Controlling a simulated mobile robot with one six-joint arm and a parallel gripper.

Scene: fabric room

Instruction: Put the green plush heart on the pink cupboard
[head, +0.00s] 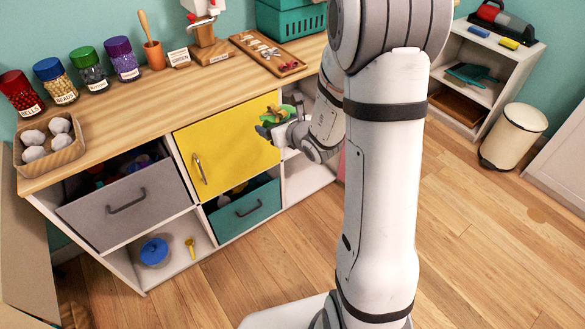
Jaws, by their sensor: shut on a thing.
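My gripper (268,130) is in front of the right part of the yellow door, below the counter's front edge. It is shut on a green thing (282,113), which looks like the green plush heart; the dark fingers and the arm hide part of it, so its shape is unclear. A narrow pink strip (342,162) shows just left of my arm column and may be part of the pink cupboard. The rest of it is hidden behind my arm.
The wooden counter (145,95) carries jars, a box of white balls (50,150), a tool tray (268,55) and a green crate (290,22). The grey drawer (130,205) and teal drawer (243,207) stick out. A bin (513,137) stands right; the floor between is clear.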

